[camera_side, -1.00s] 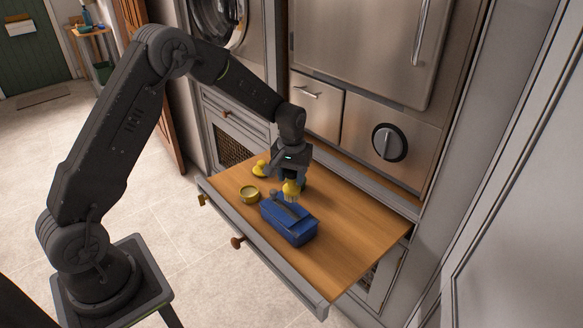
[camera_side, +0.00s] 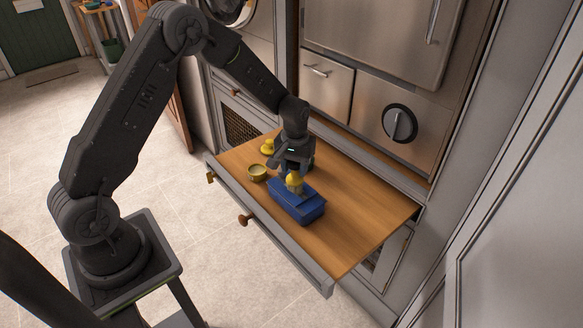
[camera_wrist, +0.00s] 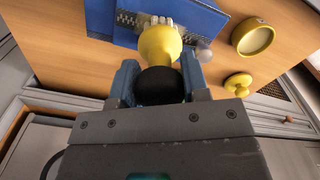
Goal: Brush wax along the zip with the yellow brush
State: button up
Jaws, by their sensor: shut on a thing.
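A blue case (camera_side: 303,207) lies on the wooden board, and part of it shows at the top of the wrist view (camera_wrist: 205,18). Its zip (camera_wrist: 126,18) has pale teeth on a dark strip, partly hidden by the brush. My gripper (camera_side: 291,170) is shut on the yellow brush (camera_side: 294,181). In the wrist view the brush's yellow body (camera_wrist: 160,44) and dark end stand between my fingers (camera_wrist: 160,85). Its pale bristles are at the zip strip; I cannot tell whether they touch it.
A round yellow-rimmed tin (camera_side: 257,174) stands left of the case; it also shows in the wrist view (camera_wrist: 253,38). A small yellow knobbed piece (camera_side: 268,147) lies behind it, perhaps a lid. The board's right part (camera_side: 365,215) is clear. Cabinet fronts rise behind.

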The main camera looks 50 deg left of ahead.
jog(key=shift+w, duration=0.85)
jog(key=shift+d, duration=1.2)
jog(key=shift+s+d, duration=0.1)
jog(key=shift+s, duration=1.95)
jog(key=w, duration=0.4)
jog(key=shift+w, duration=0.1)
notch_tip(320, 180, up, 8)
